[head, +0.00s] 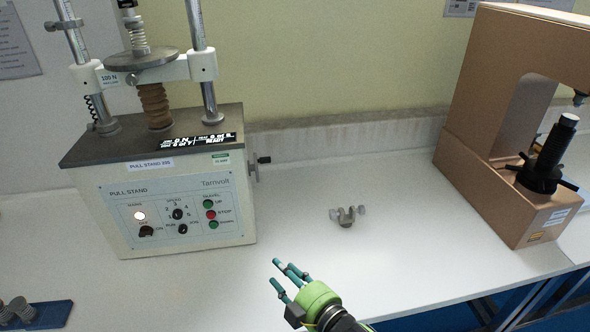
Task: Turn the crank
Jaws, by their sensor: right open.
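A small metal crank with a dark knob (264,160) sticks out from the right side of the pull stand (175,210), a white box with a dark top and two upright columns. The crank is small in view, and its arm hangs close to the box's side. My right gripper (284,271), green with teal fingers, is open and empty over the table's front part. It is below and slightly right of the crank in the picture, apart from it. My left gripper is not in view.
A small metal clamp (347,215) lies on the white table (400,250). A brown tester (480,165) with a black spoked handle (541,172) stands at the right. A blue block with metal parts (40,314) is at lower left.

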